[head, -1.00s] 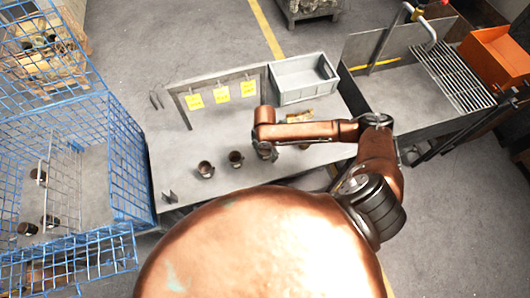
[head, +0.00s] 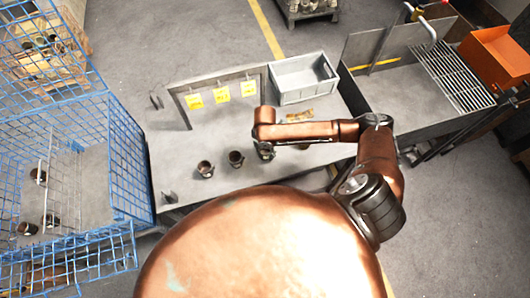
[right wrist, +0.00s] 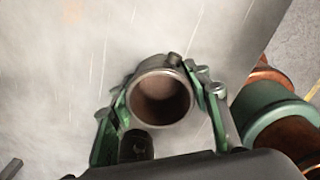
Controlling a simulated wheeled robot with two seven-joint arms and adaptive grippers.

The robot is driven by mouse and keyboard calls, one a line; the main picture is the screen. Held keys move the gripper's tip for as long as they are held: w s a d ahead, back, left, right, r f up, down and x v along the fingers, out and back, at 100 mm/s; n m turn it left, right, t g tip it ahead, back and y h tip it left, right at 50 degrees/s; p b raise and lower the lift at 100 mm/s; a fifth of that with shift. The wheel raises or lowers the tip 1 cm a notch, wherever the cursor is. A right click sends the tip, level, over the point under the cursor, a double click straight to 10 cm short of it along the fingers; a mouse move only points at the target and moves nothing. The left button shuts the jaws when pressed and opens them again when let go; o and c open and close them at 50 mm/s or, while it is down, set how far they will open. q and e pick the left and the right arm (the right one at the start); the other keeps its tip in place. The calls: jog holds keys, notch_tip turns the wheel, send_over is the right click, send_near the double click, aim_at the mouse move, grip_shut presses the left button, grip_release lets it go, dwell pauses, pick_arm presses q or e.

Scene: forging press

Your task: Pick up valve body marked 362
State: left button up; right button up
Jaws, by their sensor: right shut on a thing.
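My right gripper (right wrist: 165,108) is shut on a dark, ring-shaped valve body (right wrist: 162,98), with a green finger on each side of it and its round bore facing the camera. In the head view my right gripper (head: 265,153) is over the front part of the grey table, mostly hidden under my arm. Two other dark valve bodies, one at the left (head: 205,169) and one nearer the gripper (head: 236,158), stand on the table to its left. No number can be read on any of them. My left gripper is not in view.
The grey table (head: 230,120) carries a rack with yellow tags (head: 221,91) and a grey bin (head: 303,78) at the back. A blue wire cage (head: 125,160) holding several dark parts stands at the left. A grated metal tray (head: 400,95) is at the right.

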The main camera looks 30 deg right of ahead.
jog(key=shift+c, duration=0.9)
jog(key=shift+r, duration=0.15)
